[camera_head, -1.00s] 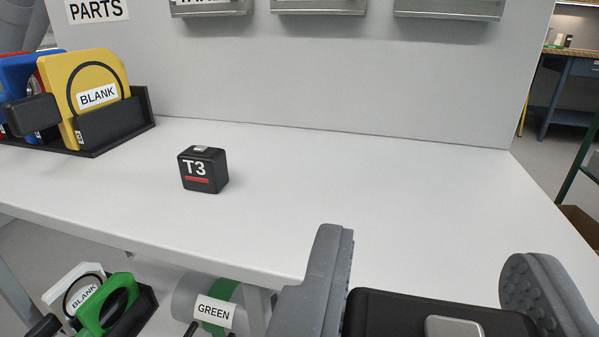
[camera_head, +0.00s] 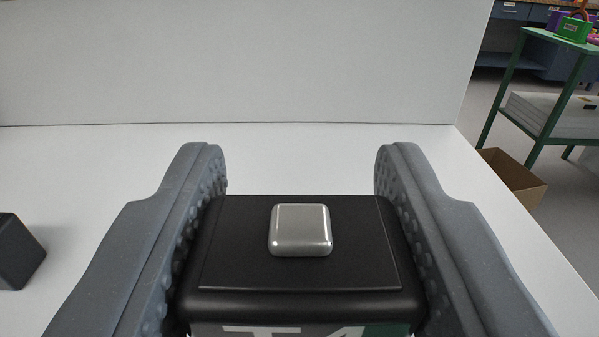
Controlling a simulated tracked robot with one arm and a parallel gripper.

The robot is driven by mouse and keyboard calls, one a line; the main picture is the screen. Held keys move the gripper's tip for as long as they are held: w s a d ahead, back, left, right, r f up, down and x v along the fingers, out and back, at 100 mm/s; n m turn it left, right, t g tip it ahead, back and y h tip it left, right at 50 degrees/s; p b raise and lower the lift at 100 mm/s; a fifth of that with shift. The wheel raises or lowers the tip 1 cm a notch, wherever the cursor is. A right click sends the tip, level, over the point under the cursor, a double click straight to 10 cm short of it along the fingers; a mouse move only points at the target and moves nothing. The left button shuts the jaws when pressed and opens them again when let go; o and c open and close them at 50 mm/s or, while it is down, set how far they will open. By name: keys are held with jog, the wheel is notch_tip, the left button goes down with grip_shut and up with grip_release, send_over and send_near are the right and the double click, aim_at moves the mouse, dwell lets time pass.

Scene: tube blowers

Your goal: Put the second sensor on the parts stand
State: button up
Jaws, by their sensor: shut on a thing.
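My gripper (camera_head: 300,172) is shut on a black box-shaped sensor (camera_head: 230,245), with one ridged grey finger on each side. The held sensor has a silver button on its top, and the top of a "T4" label with a green patch shows at the lower edge. The white top of the parts stand (camera_head: 290,143) lies beyond and around the gripper. I cannot tell whether the held sensor touches it. The other black sensor (camera_head: 18,255) stands on the stand at the left, cut off by the picture edge.
A pale back panel (camera_head: 230,60) rises behind the stand top. The white surface between the two sensors and behind the gripper is clear. Past the stand's right edge are a cardboard box (camera_head: 515,180) and a green-framed rack (camera_head: 545,110).

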jog(key=w, duration=0.1)
jog(key=w+f, duration=0.1)
jog(key=w, duration=0.1)
jog(key=w+f+b, duration=0.1)
jog(key=shift+w+d, duration=0.2)
jog(key=shift+w, duration=0.1)
notch_tip(320, 180, down, 5)
jog(key=shift+w+r+b, duration=0.1)
jog(key=shift+b, duration=0.65)
jog(key=shift+w, duration=0.25)
jog(key=shift+f, duration=0.2)
jog(key=o, duration=1)
